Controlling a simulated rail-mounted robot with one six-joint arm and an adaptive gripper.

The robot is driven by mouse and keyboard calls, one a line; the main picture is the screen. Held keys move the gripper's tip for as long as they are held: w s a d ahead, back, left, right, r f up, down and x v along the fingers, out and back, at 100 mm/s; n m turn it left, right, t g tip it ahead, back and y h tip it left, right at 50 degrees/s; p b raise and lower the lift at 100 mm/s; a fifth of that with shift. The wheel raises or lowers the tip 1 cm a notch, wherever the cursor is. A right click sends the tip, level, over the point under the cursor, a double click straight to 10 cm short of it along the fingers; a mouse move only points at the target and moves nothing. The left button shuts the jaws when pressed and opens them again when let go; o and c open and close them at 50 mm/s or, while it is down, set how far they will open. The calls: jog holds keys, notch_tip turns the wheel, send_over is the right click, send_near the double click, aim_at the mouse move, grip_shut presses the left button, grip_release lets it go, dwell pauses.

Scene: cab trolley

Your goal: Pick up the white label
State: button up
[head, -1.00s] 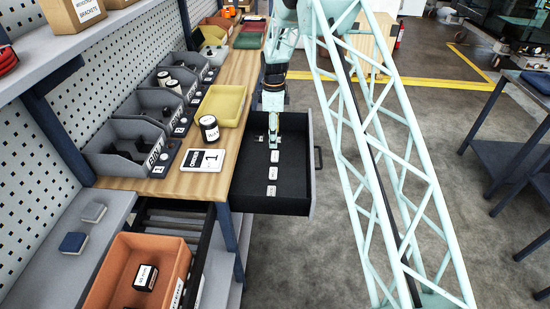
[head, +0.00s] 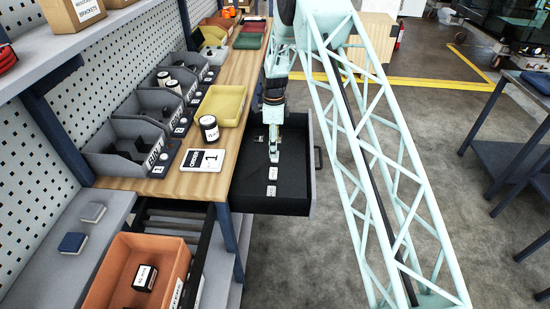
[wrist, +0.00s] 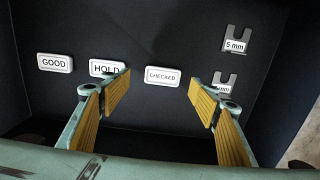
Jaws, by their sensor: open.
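Three white labels lie in a row on the black floor of the open drawer. In the wrist view they read GOOD (wrist: 55,63), HOLD (wrist: 105,68) and CHECKED (wrist: 162,76). In the head view, two of them show clearly, a middle label (head: 272,173) and a near label (head: 271,191); the farthest is mostly covered by my gripper (head: 274,154). In the wrist view my gripper (wrist: 159,93) is open and empty, its yellow-padded fingers on either side of CHECKED. The left finger covers part of HOLD. I cannot tell the fingertips' height above the drawer floor.
Two grey forked pieces, one marked 5 mm (wrist: 235,40), lie to the right in the wrist view. The drawer's front wall (head: 313,178) stands close on the right. The workbench on the left holds a yellow tray (head: 222,104), a dark jar (head: 209,128) and an ORDER 1 card (head: 204,160).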

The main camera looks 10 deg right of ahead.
jog(key=shift+w+f, duration=0.15)
jog(key=shift+f, duration=1.15)
jog(key=shift+w+f, duration=0.1)
jog(key=shift+f, duration=1.15)
jog(key=shift+c, duration=0.2)
jog(key=c, duration=0.8)
